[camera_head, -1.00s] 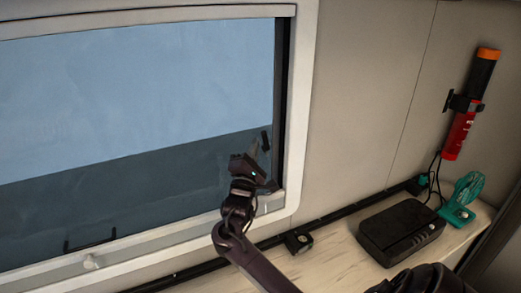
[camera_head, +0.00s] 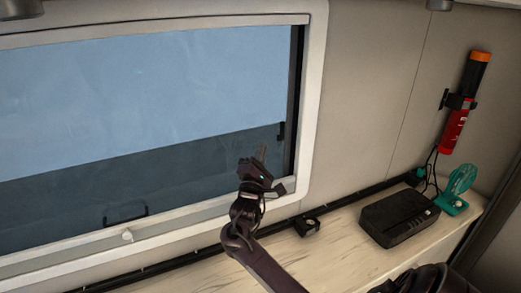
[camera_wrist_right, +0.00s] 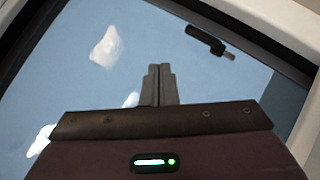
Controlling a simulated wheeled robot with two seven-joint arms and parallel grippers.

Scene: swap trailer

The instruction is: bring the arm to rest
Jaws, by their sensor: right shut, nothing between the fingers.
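My right gripper (camera_head: 263,155) is in front of the lower right part of the window (camera_head: 130,105). Its arm comes up from the bottom of the head view. In the right wrist view its two grey fingers (camera_wrist_right: 158,84) are together with nothing between them. Blue sky, white clouds and a dark latch (camera_wrist_right: 210,42) on the pane show beyond the fingers. My left gripper is not in view.
A light wooden counter (camera_head: 340,262) runs below the window. A red and black torch (camera_head: 463,105) hangs on the right wall. Open air lies around the gripper.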

